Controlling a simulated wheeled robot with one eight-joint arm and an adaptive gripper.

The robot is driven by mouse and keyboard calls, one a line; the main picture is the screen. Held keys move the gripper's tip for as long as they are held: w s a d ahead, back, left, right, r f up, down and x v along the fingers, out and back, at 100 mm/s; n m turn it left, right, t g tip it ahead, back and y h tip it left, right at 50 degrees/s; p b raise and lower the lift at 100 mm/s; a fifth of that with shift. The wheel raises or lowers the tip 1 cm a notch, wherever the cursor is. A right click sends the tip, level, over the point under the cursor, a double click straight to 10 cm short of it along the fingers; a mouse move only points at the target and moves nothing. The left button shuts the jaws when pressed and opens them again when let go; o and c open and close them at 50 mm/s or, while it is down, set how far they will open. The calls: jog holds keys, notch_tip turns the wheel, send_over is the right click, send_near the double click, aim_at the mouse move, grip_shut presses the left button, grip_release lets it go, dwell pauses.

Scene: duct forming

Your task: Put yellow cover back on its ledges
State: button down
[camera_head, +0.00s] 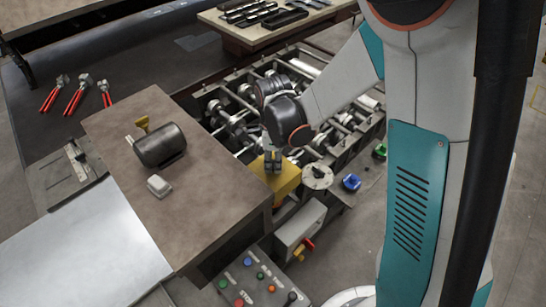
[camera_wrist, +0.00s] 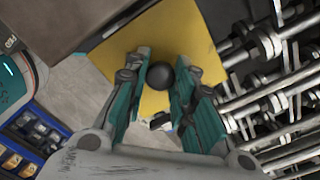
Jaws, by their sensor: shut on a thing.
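The yellow cover (camera_head: 283,184) is at the near end of the roller machine, beside the brown worktop. In the wrist view the cover (camera_wrist: 188,35) is a flat yellow plate with a round black knob (camera_wrist: 160,75). My gripper (camera_head: 272,161) is above the cover, pointing down. In the wrist view its teal fingers (camera_wrist: 162,68) are on either side of the knob, shut on it. I cannot tell whether the cover rests on its ledges or hangs above them; the ledges are hidden under it.
The open machine (camera_head: 240,115) shows shafts and rollers behind the cover. The brown worktop (camera_head: 215,190) at left carries a dark cylinder (camera_head: 161,145) and a small pale block (camera_head: 159,186). A light grey box (camera_head: 299,226) and a button panel (camera_head: 262,285) stand in front.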

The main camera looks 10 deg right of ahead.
aim_at(273, 173)
jog(key=shift+f+b, duration=1.85)
jog(key=shift+f, duration=1.2)
jog(key=shift+f+b, duration=0.95)
jog(key=shift+f+b, duration=1.25)
jog(key=shift+b, duration=0.6)
jog(key=c, duration=0.9)
grip_release()
jog(key=shift+o, duration=0.2)
jog(key=shift+r, duration=0.1)
jog(key=shift+r+p, duration=2.65)
jog(key=shift+r, duration=1.8)
